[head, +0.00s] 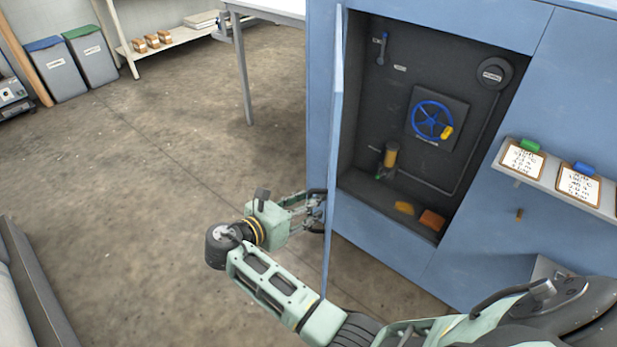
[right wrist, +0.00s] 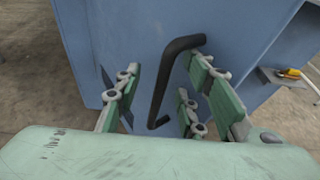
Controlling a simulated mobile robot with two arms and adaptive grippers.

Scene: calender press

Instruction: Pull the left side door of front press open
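The blue side door (head: 334,150) of the press stands swung out from its opening, seen almost edge-on in the head view. The dark cabinet behind it is exposed. My right gripper (head: 318,210) is at the outer face of the door, low down. In the right wrist view the black bar handle (right wrist: 176,80) on the door's blue face lies between the spread fingers of my right gripper (right wrist: 166,88). The fingers look apart, with gaps beside the handle; I cannot tell whether any finger touches it. My left gripper is not in view.
Inside the cabinet are a blue handwheel (head: 431,119), a round gauge (head: 493,73) and an orange block (head: 432,220). A shelf with clipboards (head: 522,161) juts out at right. A table (head: 270,8) and bins (head: 57,74) stand behind. The floor left of the door is clear.

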